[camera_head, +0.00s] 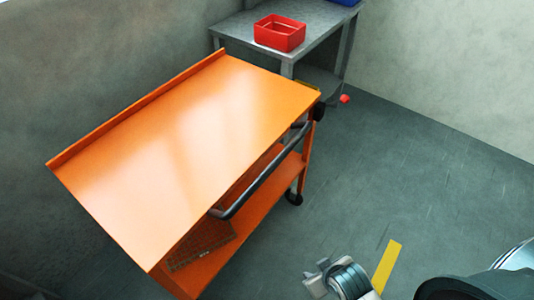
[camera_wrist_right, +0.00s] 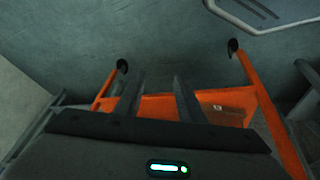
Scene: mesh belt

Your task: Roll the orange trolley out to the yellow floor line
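The orange trolley (camera_head: 190,120) stands upright at the left and middle of the head view, with a flat empty top and a lower shelf. Its dark bar handle (camera_head: 265,170) runs along the side facing right. The yellow floor line (camera_head: 387,267) shows in part at the bottom, right of the trolley. My right gripper (camera_head: 316,276) is between trolley and line in the picture, apart from the handle. In the right wrist view its two fingers (camera_wrist_right: 159,97) are spread with nothing held, and orange trolley parts (camera_wrist_right: 262,95) show beyond them. My left gripper is out of view.
A grey table (camera_head: 325,20) stands against the back wall, close behind the trolley, with a red bin (camera_head: 279,33) on it. A small red object (camera_head: 345,98) lies near its foot. The floor (camera_head: 420,165) right of the trolley is clear.

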